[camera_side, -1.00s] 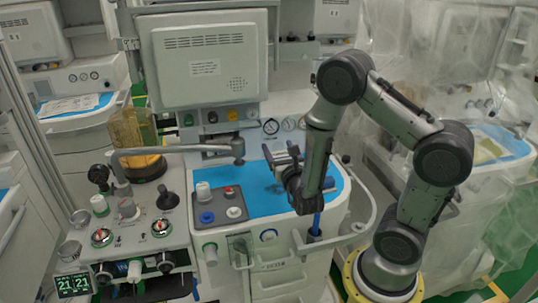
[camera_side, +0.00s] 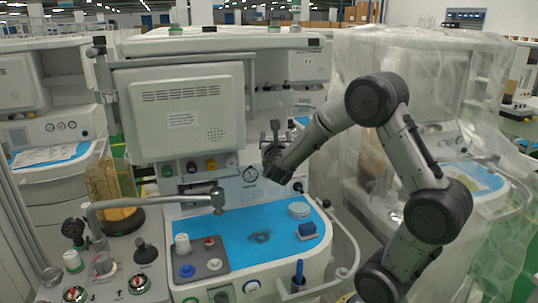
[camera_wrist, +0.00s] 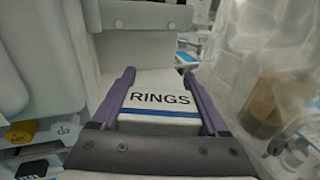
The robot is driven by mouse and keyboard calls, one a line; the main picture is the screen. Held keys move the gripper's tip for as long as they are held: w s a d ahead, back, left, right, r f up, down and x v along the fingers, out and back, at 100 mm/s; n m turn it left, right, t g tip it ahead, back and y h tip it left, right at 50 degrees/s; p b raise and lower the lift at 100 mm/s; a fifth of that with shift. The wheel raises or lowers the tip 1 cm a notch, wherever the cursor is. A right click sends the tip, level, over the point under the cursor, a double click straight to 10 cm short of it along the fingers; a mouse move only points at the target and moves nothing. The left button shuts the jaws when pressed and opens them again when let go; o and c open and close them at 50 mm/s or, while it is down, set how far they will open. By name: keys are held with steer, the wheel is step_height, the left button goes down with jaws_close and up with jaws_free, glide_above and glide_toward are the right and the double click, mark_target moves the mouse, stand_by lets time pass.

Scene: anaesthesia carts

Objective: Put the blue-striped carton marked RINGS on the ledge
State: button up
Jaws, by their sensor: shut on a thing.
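The carton marked RINGS (camera_wrist: 160,101) is white with a blue stripe along its near edge. In the wrist view it sits between the two purple fingers of my gripper (camera_wrist: 163,100), which are shut on it, with the lettering facing the camera. In the side view my gripper (camera_side: 274,140) is raised above the back of the blue work mat (camera_side: 235,226), in front of the cart's upright back part. The carton is not clear there. A pale flat surface (camera_wrist: 150,78) lies just beyond the carton in the wrist view; I cannot tell whether it is the ledge.
A round white container (camera_side: 299,210) and a small blue block (camera_side: 307,231) are on the mat's right side. A grey tray with knobs (camera_side: 201,264) is at its left. A metal arm (camera_side: 150,201) reaches over the mat's left. A large monitor housing (camera_side: 182,110) stands left of my gripper.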

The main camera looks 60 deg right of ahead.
steer(key=d+r, duration=0.6)
steer(key=shift+m+g+h, duration=0.3)
steer(key=shift+g, duration=0.2)
steer(key=w+d+f, duration=0.8)
steer(key=shift+w+d+f, duration=0.25)
steer(key=shift+d, duration=0.15)
steer(key=shift+w+d+f, duration=0.4)
steer(key=shift+f, duration=0.25)
steer(key=shift+w+f, duration=0.1)
steer(key=shift+f, duration=1.5)
steer(key=shift+f, duration=0.1)
steer(key=o, duration=1.4)
steer(key=shift+f, duration=0.1)
